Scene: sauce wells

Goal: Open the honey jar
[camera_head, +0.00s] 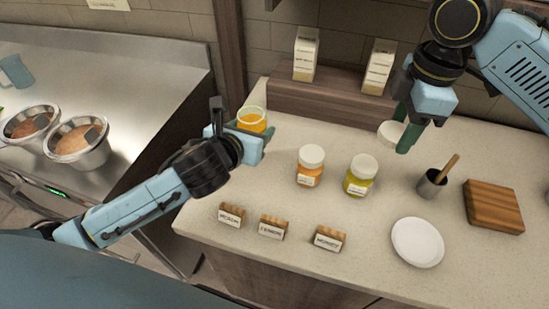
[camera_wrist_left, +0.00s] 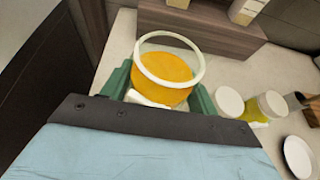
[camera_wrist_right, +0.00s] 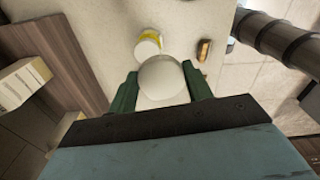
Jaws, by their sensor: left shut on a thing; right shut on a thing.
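An open glass jar of orange-yellow honey (camera_head: 251,119) is at the back left of the counter, without a lid; its open rim and contents show in the left wrist view (camera_wrist_left: 170,66). My left gripper (camera_head: 262,143) is shut on this jar, one finger on each side (camera_wrist_left: 165,98). A white round lid (camera_head: 390,133) is between the fingers of my right gripper (camera_head: 404,132), apart from the jar and to its right. In the right wrist view the lid (camera_wrist_right: 163,78) sits between the green fingers (camera_wrist_right: 160,90). The jar's label is mostly hidden.
Two lidded jars, one orange (camera_head: 310,166) and one yellow (camera_head: 360,175), stand mid-counter. Wooden label blocks (camera_head: 272,227) line the front. A white plate (camera_head: 417,242), a cup with a wooden stick (camera_head: 433,182) and a wooden block (camera_head: 493,206) are right. Cartons (camera_head: 305,54) stand behind.

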